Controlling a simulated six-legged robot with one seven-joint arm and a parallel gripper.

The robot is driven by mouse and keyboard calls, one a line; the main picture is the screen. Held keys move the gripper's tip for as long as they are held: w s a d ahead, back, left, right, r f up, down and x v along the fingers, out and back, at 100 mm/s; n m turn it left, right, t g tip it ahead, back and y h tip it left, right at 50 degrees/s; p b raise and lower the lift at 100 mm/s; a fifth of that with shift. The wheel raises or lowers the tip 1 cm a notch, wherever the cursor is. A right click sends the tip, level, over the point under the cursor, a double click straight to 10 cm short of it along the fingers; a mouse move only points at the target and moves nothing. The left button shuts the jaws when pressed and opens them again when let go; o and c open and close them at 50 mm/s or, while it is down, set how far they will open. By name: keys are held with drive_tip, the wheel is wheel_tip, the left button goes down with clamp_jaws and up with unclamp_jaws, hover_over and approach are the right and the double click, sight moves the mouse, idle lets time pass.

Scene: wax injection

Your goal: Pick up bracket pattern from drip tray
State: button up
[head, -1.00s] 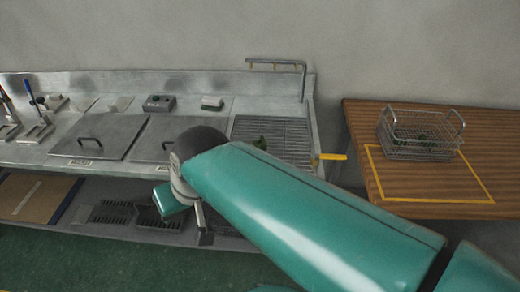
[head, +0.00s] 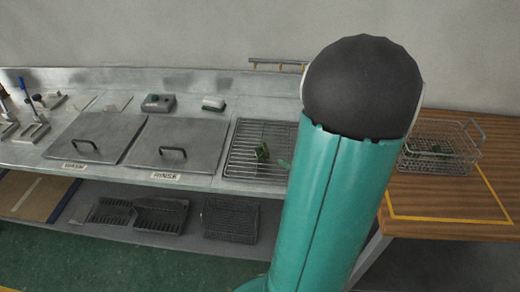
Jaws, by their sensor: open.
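The bracket pattern (head: 262,152) is a small dark green piece on the drip tray (head: 240,163), a wire grate set in the right part of the steel counter. A lighter green piece (head: 284,164) lies just right of it, beside my arm's edge; I cannot tell what it is. My teal arm with its dark round joint stands upright in front of the tray's right side and hides part of it. My gripper is not visible in this view.
Lidded wash (head: 95,130) and rinse (head: 180,140) tanks lie left of the tray. A wire basket (head: 437,160) with green pieces stands on the wooden table (head: 430,190) at right. Black trays and a dark basket (head: 231,220) sit on the lower shelf.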

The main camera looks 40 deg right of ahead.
sight(266, 148)
drive_tip(key=x, duration=1.3)
drive_tip(key=shift+a+f, duration=0.15)
drive_tip(key=shift+a, duration=0.15)
drive_tip(key=shift+c, duration=0.4)
clamp_jaws()
